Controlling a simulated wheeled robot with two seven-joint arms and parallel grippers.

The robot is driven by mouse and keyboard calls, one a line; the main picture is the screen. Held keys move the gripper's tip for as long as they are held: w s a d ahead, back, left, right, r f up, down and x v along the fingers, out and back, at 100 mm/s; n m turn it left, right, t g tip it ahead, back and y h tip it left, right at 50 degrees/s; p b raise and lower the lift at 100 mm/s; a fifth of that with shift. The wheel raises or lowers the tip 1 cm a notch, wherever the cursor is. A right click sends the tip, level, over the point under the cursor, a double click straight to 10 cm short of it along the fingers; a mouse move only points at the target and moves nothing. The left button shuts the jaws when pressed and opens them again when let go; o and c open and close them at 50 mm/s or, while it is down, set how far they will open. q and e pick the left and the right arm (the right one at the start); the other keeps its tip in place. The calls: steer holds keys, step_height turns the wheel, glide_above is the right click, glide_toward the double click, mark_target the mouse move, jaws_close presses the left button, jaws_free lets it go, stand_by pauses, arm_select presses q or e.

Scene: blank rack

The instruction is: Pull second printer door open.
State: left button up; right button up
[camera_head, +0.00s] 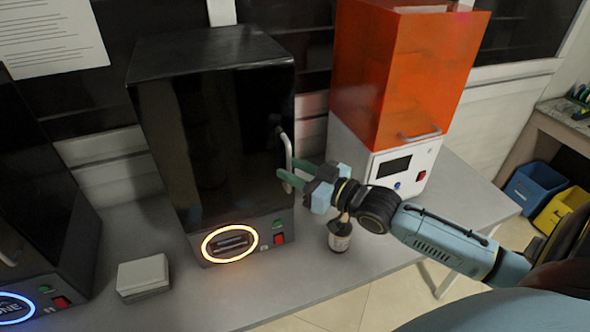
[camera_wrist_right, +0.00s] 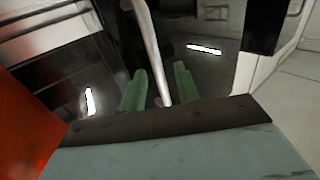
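The second printer (camera_head: 215,140) is a black box with a glossy dark door and a glowing orange ring (camera_head: 230,243) on its front. Its door looks closed. A metal bar handle (camera_head: 287,147) stands upright on the door's right side; the handle also shows in the right wrist view (camera_wrist_right: 148,45). My right gripper (camera_head: 288,168) is at the handle's lower part. In the right wrist view, its green fingers (camera_wrist_right: 160,80) are apart, with the handle's lower end between them. A gap shows beside the bar, and I cannot tell whether either finger touches it. My left gripper is out of view.
A printer with a blue ring (camera_head: 15,308) stands at left, and one with an orange cover (camera_head: 400,75) at right. A small light box (camera_head: 143,276) and a dark bottle (camera_head: 340,236) stand on the grey table (camera_head: 300,285). Blue (camera_head: 535,187) and yellow (camera_head: 562,212) bins sit at far right.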

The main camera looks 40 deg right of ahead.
jaws_close()
steer(key=shift+a, duration=0.2)
stand_by(0.4)
